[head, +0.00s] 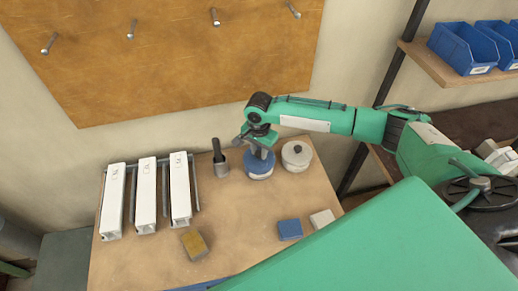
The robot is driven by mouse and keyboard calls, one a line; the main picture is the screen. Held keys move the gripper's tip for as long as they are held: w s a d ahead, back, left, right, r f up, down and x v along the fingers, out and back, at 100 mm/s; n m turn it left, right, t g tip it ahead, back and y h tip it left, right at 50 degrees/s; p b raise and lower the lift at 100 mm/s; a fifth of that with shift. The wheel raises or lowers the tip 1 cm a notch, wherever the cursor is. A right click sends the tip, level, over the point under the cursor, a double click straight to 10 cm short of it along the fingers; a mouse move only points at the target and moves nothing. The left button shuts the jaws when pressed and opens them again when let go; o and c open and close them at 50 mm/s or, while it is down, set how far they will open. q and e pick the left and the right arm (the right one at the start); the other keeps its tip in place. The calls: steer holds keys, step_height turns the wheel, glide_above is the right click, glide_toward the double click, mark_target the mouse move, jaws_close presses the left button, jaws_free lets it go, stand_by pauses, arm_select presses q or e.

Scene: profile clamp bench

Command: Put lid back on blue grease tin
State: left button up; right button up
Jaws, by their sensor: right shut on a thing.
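The blue grease tin (259,175) stands upright on the back right part of the wooden bench, with a pale band around its side. My right gripper (263,152) points down right over its top and is shut on what looks like the lid's knob. The blue lid (252,162) shows just under the fingers, at the tin's top. The gripper hides the knob and part of the lid. I cannot tell whether the lid sits flat on the tin or slightly above it. My left gripper is not in view.
A pale tin (297,160) with a dark knob stands close right of the blue one. A grey cup (221,167) with a dark handle stands left. Three white profiles (146,195) lie further left. Yellow (194,244), blue (290,229) and whitish (322,218) blocks lie in front.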

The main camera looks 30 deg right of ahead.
steer(key=shift+f+p, duration=0.2)
steer(key=shift+p, duration=0.35)
stand_by(0.9)
steer(key=shift+p, duration=0.6)
stand_by(0.5)
steer(key=o, duration=1.5)
step_height(320, 180, up, 5)
steer(key=p, duration=0.6)
steer(key=shift+r, duration=1)
